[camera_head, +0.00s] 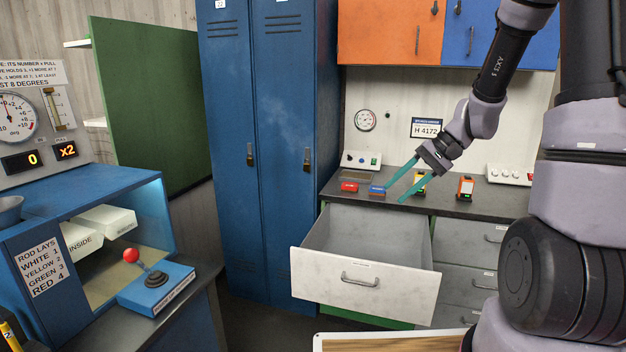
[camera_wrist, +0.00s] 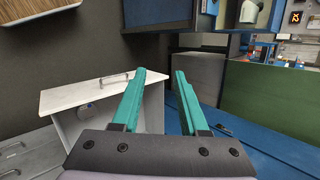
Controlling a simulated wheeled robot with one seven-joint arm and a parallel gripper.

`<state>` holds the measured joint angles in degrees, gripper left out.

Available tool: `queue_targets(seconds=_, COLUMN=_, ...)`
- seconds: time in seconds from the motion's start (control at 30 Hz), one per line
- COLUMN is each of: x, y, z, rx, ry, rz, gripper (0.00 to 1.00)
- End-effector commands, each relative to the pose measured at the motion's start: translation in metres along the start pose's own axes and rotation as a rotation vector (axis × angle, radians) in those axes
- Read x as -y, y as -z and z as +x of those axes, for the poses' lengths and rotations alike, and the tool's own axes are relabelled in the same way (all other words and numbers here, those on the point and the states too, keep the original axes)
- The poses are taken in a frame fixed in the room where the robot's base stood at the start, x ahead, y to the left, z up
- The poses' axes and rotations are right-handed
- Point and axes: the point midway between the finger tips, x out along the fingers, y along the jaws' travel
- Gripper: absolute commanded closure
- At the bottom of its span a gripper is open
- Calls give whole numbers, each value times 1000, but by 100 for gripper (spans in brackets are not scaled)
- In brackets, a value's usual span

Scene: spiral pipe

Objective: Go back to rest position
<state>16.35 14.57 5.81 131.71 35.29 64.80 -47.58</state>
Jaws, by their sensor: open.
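My gripper (camera_head: 396,181) has two teal fingers. In the head view it hangs at the end of my arm over the open drawer (camera_head: 362,287), close to the front of the dark counter. The fingers are apart with nothing between them. The wrist view also shows my gripper (camera_wrist: 160,82) open and empty, with the drawer's pale front (camera_wrist: 85,90) to its left. My arm reaches in from the right side of the head view and is bent at the elbow.
The drawer sticks out from the counter (camera_head: 490,200). Small red, blue and orange items stand on the counter. Blue lockers (camera_head: 265,150) rise left of the drawer. A blue bench (camera_head: 75,210) with a red-knobbed lever box (camera_head: 157,287) stands at the left. A green panel (camera_head: 150,105) stands behind it.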

Motion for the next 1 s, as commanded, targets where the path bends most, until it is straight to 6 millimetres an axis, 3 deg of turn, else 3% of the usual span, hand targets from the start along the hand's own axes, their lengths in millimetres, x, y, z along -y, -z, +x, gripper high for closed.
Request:
queue_targets(seconds=0.2, x=27, y=-49, z=-50, rx=-138, ry=-165, rz=-87, gripper=56)
queue_targets(seconds=0.6, x=47, y=-134, z=-136, rx=-511, ry=-323, rz=-194, gripper=56)
queue_targets(seconds=0.8, x=47, y=-160, z=-162, rx=-656, ry=-324, rz=-217, gripper=56)
queue_targets(seconds=1.0, x=46, y=-168, z=-170, rx=-700, ry=-320, rz=-220, gripper=56)
